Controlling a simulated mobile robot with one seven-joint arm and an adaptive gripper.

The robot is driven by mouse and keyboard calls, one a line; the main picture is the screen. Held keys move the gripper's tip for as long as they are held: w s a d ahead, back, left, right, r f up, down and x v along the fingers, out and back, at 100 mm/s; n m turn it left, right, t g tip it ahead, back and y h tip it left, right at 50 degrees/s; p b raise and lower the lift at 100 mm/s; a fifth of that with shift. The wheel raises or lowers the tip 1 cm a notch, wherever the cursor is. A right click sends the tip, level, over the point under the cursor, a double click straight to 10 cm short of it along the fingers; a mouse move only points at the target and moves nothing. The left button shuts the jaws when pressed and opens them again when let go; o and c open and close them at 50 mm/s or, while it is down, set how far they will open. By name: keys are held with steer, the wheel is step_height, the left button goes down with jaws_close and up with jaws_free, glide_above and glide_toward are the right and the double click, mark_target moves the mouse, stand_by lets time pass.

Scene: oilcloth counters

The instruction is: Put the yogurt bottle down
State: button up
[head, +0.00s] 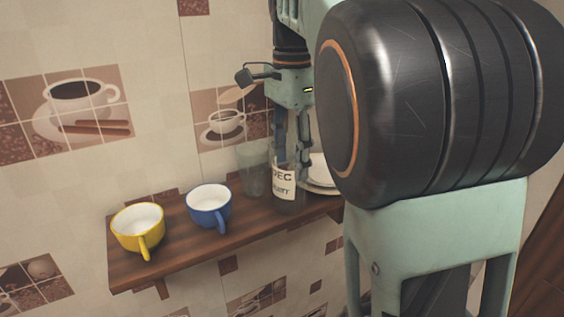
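The yogurt bottle (284,186) is clear glass with a white label bearing dark letters. It is upright at the wooden shelf (178,253), between a clear glass and a stack of plates. Its base looks to be at the shelf top, but I cannot tell whether it rests there. My gripper (292,155) points down from above, with one finger on each side of the bottle's neck. Whether the fingers press on the neck is too small to tell. My large dark arm joint hides the right end of the shelf.
A yellow cup (138,230) stands at the shelf's left end, with a blue cup (209,209) right of it. A clear glass (254,170) stands just left of the bottle. White plates (321,178) are close on its right. The tiled wall (158,165) is behind.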

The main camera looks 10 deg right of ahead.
steer(key=c, duration=0.9)
steer(key=shift+o, duration=0.2)
